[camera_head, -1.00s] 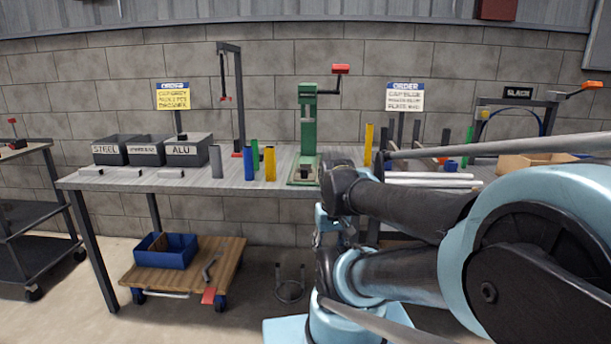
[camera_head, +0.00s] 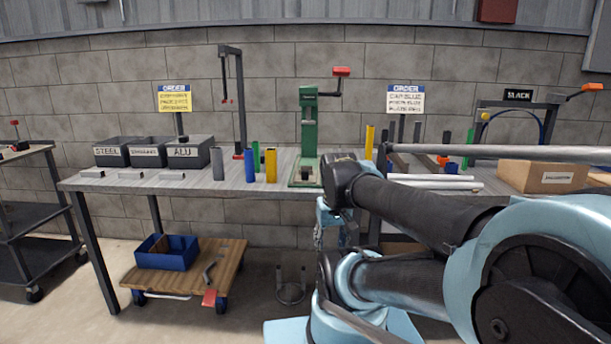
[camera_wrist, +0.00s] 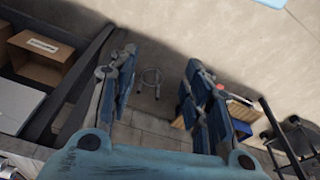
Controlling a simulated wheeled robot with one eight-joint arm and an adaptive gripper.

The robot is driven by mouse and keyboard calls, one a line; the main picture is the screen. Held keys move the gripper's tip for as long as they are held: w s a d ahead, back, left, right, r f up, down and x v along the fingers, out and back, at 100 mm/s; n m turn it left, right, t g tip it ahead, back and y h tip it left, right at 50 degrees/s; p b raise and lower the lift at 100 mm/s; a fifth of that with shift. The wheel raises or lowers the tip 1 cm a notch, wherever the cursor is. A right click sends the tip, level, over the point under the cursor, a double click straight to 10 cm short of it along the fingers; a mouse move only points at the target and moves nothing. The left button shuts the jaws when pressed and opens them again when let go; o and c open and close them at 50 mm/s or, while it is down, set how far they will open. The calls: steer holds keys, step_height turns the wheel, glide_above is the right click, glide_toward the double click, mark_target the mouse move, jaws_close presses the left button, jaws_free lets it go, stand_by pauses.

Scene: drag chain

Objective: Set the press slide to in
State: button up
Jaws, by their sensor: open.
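The press (camera_head: 308,135) is a green column with a red-handled lever (camera_head: 341,73), standing on the workbench in the head view. The press does not clearly show in the wrist view.
Coloured tubes (camera_head: 249,165) stand left of the press on the workbench (camera_head: 130,184). Labelled bins (camera_head: 187,152) stand further left. White rods and a cardboard box (camera_head: 540,176) lie to the right. A wooden cart (camera_head: 225,270) with a blue crate (camera_head: 166,252) is on the floor.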

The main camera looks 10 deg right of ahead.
steer(key=w+r, duration=1)
steer(key=r, duration=0.1)
step_height(320, 180, up, 14)
steer(key=m+g, duration=0.2)
steer(key=m, duration=0.1)
glide_above(305, 170)
step_height(305, 170, down, 17)
steer(key=shift+c, duration=0.6)
jaws_close()
